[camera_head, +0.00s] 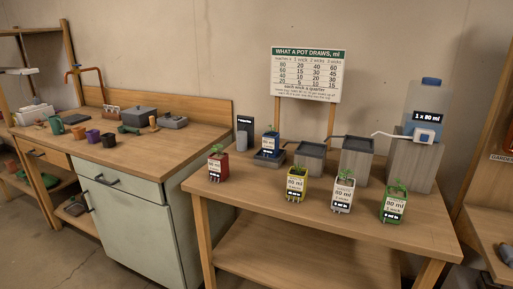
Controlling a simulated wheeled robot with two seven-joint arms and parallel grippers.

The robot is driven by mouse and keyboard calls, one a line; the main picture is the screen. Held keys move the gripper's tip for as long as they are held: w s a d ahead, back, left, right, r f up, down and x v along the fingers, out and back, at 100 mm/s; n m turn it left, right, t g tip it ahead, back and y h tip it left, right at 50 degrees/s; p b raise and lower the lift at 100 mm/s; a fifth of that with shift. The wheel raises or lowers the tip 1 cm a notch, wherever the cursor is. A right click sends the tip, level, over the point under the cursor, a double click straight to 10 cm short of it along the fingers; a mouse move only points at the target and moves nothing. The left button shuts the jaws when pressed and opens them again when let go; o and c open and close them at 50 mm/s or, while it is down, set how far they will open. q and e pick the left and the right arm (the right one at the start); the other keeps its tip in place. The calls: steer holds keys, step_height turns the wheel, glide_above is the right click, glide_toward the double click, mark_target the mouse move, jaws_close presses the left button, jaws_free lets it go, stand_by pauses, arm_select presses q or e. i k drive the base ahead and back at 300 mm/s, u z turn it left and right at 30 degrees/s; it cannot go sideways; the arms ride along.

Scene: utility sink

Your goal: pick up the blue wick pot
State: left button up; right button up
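The blue wick pot (270,145) holds a small green seedling. It stands upright on a dark grey base (268,161) at the back left of the right-hand table. Its label is too small to read fully. A red pot (218,166) stands in front of it to the left, and a yellow pot (296,186) in front to the right. A white pot (344,194) and a green pot (393,207) stand further right. Neither of my grippers shows in the head view.
Grey reservoirs (357,163) and a lower grey box (310,158) stand right of the blue pot. A large bottle (425,105) sits on a grey block (409,162). A dark sign (244,132) stands behind left. The table's front left (240,195) is clear. A cluttered workbench (170,139) is at left.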

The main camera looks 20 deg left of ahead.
mark_target(270, 139)
steer(key=u, duration=2.5)
steer(key=i, duration=1.75)
steer(key=z, duration=0.3)
